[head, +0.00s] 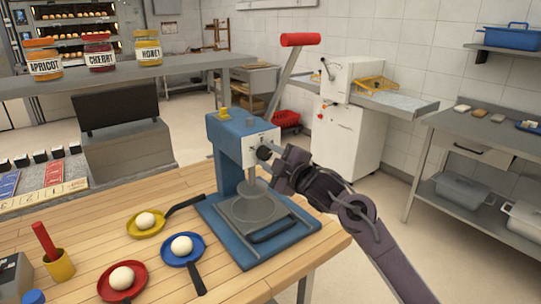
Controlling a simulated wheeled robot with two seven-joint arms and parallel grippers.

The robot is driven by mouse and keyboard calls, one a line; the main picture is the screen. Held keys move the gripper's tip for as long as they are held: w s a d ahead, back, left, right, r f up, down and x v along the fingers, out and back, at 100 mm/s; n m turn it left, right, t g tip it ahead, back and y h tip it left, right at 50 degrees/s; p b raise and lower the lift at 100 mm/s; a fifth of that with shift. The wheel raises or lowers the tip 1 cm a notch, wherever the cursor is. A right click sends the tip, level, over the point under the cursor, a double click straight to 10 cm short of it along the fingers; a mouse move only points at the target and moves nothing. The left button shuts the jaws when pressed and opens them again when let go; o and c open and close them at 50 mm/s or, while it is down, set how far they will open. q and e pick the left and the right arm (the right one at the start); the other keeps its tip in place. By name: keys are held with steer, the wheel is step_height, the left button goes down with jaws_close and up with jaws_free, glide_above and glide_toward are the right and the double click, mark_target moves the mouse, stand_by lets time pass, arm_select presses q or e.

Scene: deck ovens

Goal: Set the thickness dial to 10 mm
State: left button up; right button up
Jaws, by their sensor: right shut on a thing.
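A blue press (222,150) stands upright on the wooden table, with a pale front plate (262,139) on its head. A small dark round thickness dial (263,153) is on that plate. Its markings are too small to read. My right gripper (271,156) comes in from the right and is shut on the dial, covering part of it. A round grey pressing plate (256,189) hangs above the press's grey bed (240,211). The press's lever has a red handle (301,39) and is raised. My left gripper is not in view.
A yellow pan (134,231), a blue pan (168,256) and a red pan (108,290) each hold a white ball, left of the press. A yellow cup (60,267) with a red-handled tool stands at the front left. A steel counter (460,133) is at the right.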

stand_by(0.5)
steer(key=o, duration=1)
steer(key=shift+s+d+f, duration=0.1)
steer(key=shift+s+d, duration=0.15)
steer(key=shift+s, duration=0.05)
steer(key=b+v, duration=0.1)
steer(key=v, duration=0.6)
steer(key=shift+b, duration=0.4)
